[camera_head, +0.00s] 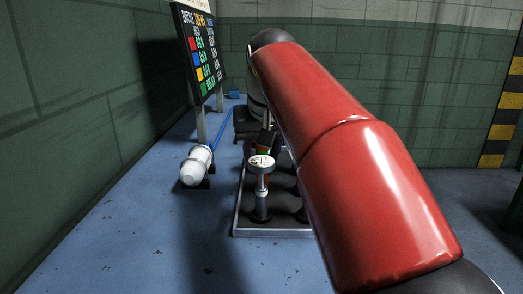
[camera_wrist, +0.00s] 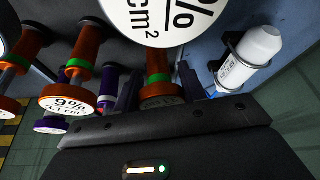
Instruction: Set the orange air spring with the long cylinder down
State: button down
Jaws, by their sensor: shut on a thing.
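My gripper (camera_wrist: 159,82) is shut on an orange air spring (camera_wrist: 157,68) with a green band, its body between the two dark fingers. In the head view my gripper (camera_head: 264,138) is small and partly hidden behind a white disc, with orange and green showing below it. The held spring's far end and the length of its cylinder are hidden. Other orange springs with green bands (camera_wrist: 82,62) stand to the left in the wrist view, one with a white label reading 9%. I cannot tell whether the held spring touches the rack.
A dark rack with a pale rim (camera_head: 272,234) stands on the blue floor. A tall piece with a white, marked disc top (camera_head: 262,161) stands close in front of my gripper. A white canister (camera_head: 195,166) lies left of the rack. A sign board (camera_head: 203,55) stands behind.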

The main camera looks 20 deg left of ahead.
jog(key=c, duration=0.7)
grip_release()
jog(key=shift+c, duration=0.2)
